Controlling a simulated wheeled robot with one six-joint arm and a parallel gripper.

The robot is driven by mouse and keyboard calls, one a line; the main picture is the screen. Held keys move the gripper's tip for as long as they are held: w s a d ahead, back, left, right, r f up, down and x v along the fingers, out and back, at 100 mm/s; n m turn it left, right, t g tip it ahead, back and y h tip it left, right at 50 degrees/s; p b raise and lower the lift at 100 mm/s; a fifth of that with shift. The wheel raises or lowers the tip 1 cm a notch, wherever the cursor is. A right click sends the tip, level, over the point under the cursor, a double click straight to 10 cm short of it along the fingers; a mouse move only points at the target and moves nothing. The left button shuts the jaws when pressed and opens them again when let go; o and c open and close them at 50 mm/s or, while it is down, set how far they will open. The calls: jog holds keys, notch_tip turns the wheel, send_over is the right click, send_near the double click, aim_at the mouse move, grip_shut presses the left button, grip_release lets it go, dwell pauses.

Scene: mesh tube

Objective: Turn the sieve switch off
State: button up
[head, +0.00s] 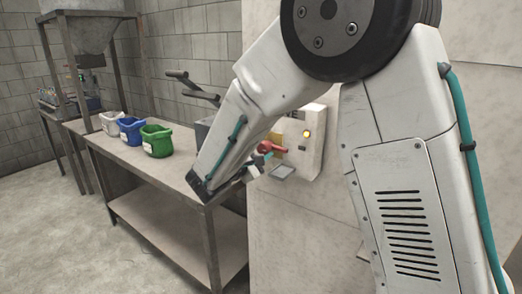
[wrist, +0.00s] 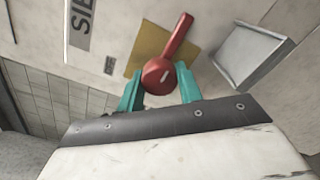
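The sieve switch is a red rotary handle (head: 272,147) on a yellow plate (head: 276,138), fixed to a pale wall box (head: 310,160). In the wrist view the red handle (wrist: 168,62) has a round hub near the camera, and its lever points up and slightly right across the yellow plate (wrist: 150,44). My gripper (wrist: 159,82) has its teal fingers spread, one on each side of the hub. Contact with the hub cannot be made out. In the head view my gripper (head: 258,166) is just in front of the switch, partly hidden by my arm.
A yellow lamp (head: 306,133) glows on the box. A grey flap (head: 283,172) juts out below the switch; it shows right of it in the wrist view (wrist: 252,52). A metal table (head: 150,165) on the left holds white, blue (head: 130,130) and green (head: 157,140) containers.

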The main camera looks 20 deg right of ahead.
jog(key=shift+n, duration=0.3)
jog(key=n, duration=0.3)
jog(key=shift+n, duration=0.3)
jog(key=n, duration=0.4)
jog(key=shift+s+f, duration=0.1)
jog(key=n, duration=0.5)
jog(key=shift+d+n, duration=0.1)
jog(key=shift+n, duration=2.2)
jog(key=o, duration=1)
